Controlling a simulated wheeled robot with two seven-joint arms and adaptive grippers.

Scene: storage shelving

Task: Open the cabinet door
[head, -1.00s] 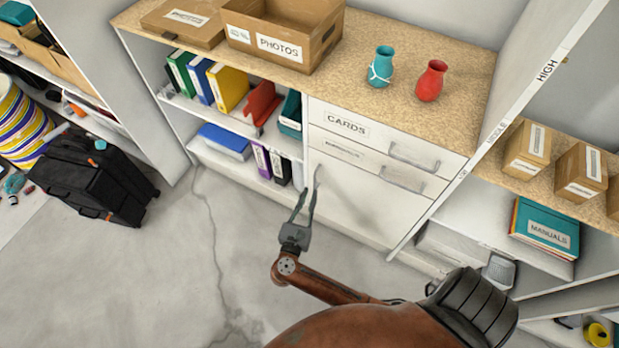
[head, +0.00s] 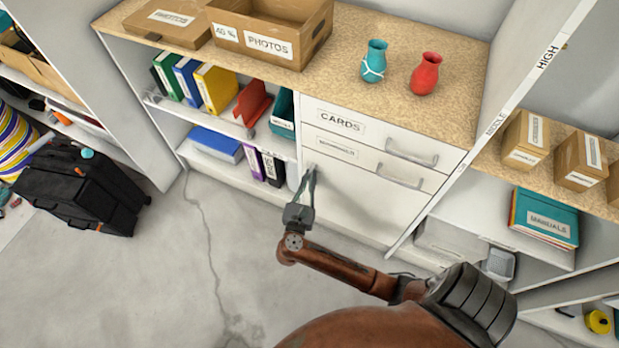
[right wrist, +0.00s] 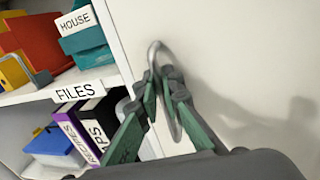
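The cabinet door (head: 364,201) is a plain white panel below two drawers, and it looks closed. Its vertical metal handle (right wrist: 154,55) is near the door's left edge and shows well in the right wrist view. My right gripper (head: 310,176) is at this handle. In the right wrist view the green-grey fingers of my right gripper (right wrist: 161,80) are drawn together on either side of the handle, which runs between them. The fingers look shut on it. In the head view the gripper mostly hides the handle. My left gripper is not in view.
Above the door are a CARDS drawer (head: 340,122) and a second drawer (head: 340,149). A teal vase (head: 374,64) and a red vase (head: 425,75) stand on top. Open shelves with binders (head: 214,88) adjoin left.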

